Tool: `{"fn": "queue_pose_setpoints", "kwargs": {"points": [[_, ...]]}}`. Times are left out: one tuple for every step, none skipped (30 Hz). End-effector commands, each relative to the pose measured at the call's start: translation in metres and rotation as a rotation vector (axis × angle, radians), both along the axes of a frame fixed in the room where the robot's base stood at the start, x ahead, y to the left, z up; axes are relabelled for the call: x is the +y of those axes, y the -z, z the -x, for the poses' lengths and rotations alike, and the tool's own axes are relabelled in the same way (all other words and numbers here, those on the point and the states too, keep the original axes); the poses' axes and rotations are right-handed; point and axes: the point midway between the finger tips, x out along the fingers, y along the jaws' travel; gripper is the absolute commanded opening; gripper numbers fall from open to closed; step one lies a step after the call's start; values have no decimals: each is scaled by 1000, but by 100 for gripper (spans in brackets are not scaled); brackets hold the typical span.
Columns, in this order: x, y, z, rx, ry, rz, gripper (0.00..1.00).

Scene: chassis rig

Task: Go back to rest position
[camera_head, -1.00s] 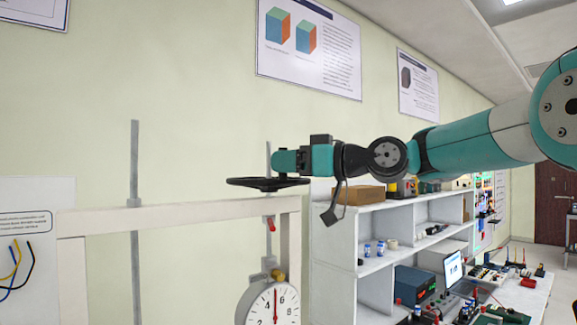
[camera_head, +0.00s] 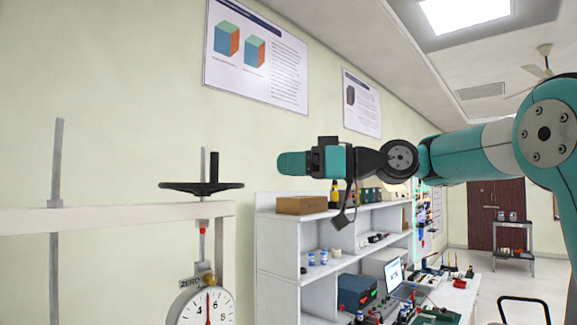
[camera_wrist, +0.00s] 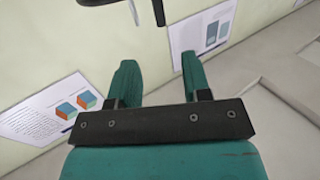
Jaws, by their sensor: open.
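My gripper (camera_head: 293,163) is in the head view, held out level to the left at the end of my teal arm. In the wrist view its two teal fingers (camera_wrist: 158,72) stand apart with nothing between them. A black handwheel (camera_head: 202,187) sits on top of a white frame, left of my gripper and apart from it. Part of a dark rim, which looks like the handwheel, shows at the top edge of the wrist view (camera_wrist: 103,2).
A round dial gauge (camera_head: 203,308) hangs below the frame's white crossbar (camera_head: 110,217). White shelves (camera_head: 290,240) with a cardboard box (camera_head: 301,205) stand behind and below my arm. A bench with instruments is at lower right. Posters hang on the wall.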

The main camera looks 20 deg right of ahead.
Motion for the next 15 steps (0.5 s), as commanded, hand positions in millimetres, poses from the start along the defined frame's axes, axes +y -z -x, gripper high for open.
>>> {"fn": "queue_pose_setpoints", "kwargs": {"points": [[0,0,0,0,1,0,44],[-1,0,0,0,1,0,44],[-1,0,0,0,1,0,44],[0,0,0,0,1,0,44],[0,0,0,0,1,0,44],[0,0,0,0,0,0,44],[0,0,0,0,0,0,44],[1,1,0,1,-1,0,44],[3,3,1,9,-1,4,44],[6,7,1,20,-1,9,44],[11,14,2,39,0,16,44],[19,25,5,73,0,32,44],[27,37,8,106,1,48,44],[36,51,13,147,2,69,44],[49,73,20,211,5,102,44]]}}
